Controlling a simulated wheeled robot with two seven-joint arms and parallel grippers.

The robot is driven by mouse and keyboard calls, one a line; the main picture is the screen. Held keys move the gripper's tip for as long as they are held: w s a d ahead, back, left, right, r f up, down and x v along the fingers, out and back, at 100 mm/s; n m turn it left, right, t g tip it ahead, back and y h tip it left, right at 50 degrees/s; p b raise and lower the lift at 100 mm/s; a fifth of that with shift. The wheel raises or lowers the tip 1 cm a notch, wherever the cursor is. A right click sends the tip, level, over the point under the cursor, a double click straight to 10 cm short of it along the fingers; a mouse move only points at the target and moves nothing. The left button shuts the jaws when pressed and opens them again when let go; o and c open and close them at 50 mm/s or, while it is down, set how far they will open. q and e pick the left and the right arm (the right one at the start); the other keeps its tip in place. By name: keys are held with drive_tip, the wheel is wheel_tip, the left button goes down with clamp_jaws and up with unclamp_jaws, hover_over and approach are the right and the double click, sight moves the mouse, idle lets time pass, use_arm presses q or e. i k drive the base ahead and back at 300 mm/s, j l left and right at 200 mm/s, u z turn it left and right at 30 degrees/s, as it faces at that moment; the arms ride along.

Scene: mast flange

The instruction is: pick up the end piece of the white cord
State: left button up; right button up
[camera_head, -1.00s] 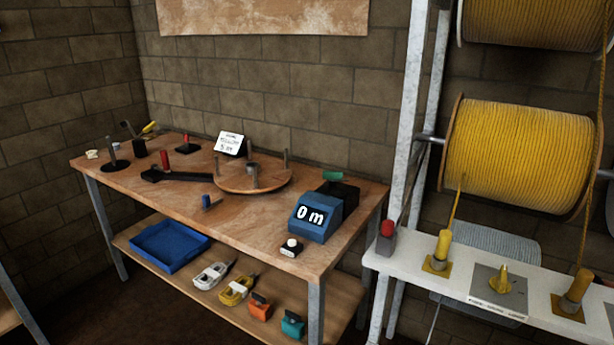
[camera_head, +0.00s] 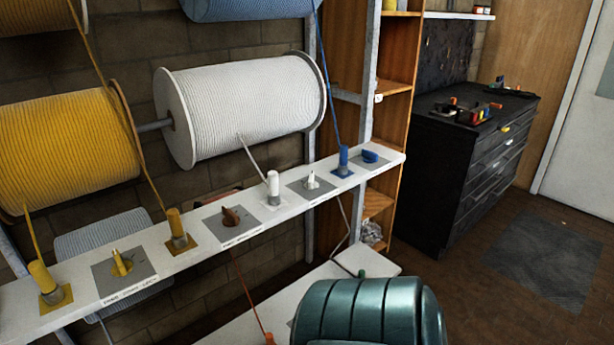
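The white cord is wound on a big white spool (camera_head: 245,105) in the rack. A single strand of the cord (camera_head: 253,157) runs down from the spool to its white end piece (camera_head: 273,183). The end piece is a small upright cylinder. It stands in a grey holder on a pale plate on the white shelf (camera_head: 186,262), between the brown knob and the small white knob. Neither of my grippers is in view.
Yellow (camera_head: 174,222) and blue (camera_head: 344,158) end pieces stand along the same shelf. A brown knob (camera_head: 231,216) and a small white knob (camera_head: 311,181) flank the white one. A rounded teal ribbed object (camera_head: 366,312) fills the bottom foreground. Floor is clear at right.

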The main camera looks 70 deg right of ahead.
sight(274, 197)
drive_tip(key=z, duration=0.45)
drive_tip(key=l+z, duration=0.1)
drive_tip(key=z, duration=0.3)
drive_tip(key=i+z, duration=0.1)
drive_tip(key=z, duration=0.8)
drive_tip(key=i+z, duration=0.1)
drive_tip(key=z, duration=0.3)
